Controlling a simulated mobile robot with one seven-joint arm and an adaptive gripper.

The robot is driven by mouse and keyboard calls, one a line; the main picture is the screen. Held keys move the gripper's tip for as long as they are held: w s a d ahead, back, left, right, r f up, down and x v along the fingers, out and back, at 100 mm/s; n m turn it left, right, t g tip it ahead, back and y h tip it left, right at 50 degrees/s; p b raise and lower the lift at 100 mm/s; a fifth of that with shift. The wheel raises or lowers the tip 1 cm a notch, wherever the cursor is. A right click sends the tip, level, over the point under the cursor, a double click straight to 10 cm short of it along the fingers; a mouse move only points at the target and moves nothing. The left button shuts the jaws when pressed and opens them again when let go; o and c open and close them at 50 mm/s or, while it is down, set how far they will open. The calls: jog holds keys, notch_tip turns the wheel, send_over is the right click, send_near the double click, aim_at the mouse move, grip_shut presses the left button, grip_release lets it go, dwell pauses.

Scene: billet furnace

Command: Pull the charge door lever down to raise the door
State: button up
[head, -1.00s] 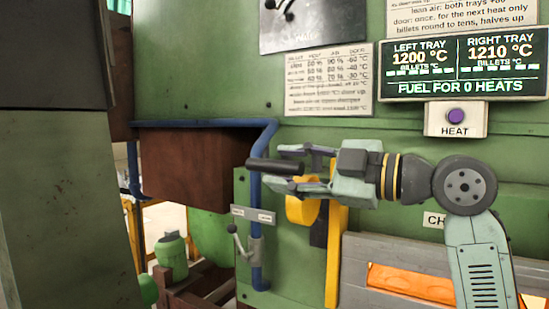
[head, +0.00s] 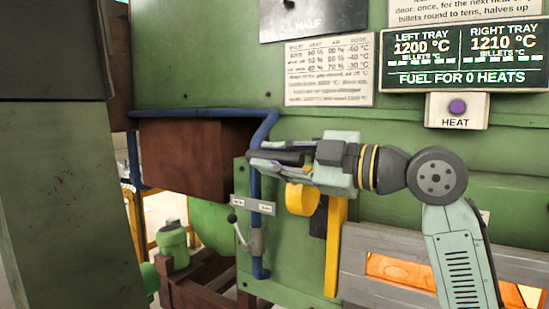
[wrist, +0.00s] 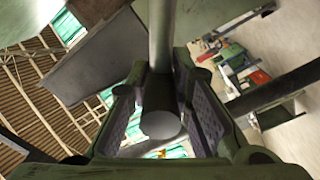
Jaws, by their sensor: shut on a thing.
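The charge door lever's black round grip (head: 289,157) lies between the fingers of my gripper (head: 262,160) in the head view. The wrist view shows the grip's round end (wrist: 160,124) between both finger pads, with a grey rod (wrist: 160,35) running up from it. My gripper is shut on this grip. A yellow rounded part (head: 301,199) sits just below my gripper; how it joins the lever is hidden. The charge door (head: 365,240), a grey panel low on the furnace, has an orange glowing opening (head: 400,270) in it, partly hidden behind my arm.
A yellow upright bar (head: 335,240) stands below my gripper. The HEAT button (head: 457,107) is up right.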

grip_shut()
jog(key=shift+f, duration=0.15)
jog(key=s+a+f+n+b, duration=0.15)
jog(key=f+n+b, duration=0.35)
jog(key=f+b, duration=0.65)
jog(key=s+a+f+n+b, duration=0.1)
jog(key=s+f+n+b, duration=0.25)
jog(key=f+b, duration=0.75)
jog(key=w+d+f+n+b, duration=0.1)
jog(key=w+f+n+b, duration=0.1)
jog(key=f, duration=0.3)
jog(key=w+d+f+n+b, duration=0.1)
jog(key=w+f+n+b, duration=0.1)
jog(key=f, duration=0.4)
jog(key=shift+w+d+b, duration=0.25)
jog(key=shift+w+b, duration=0.25)
jog(key=shift+b, duration=0.55)
jog(key=shift+f, duration=0.1)
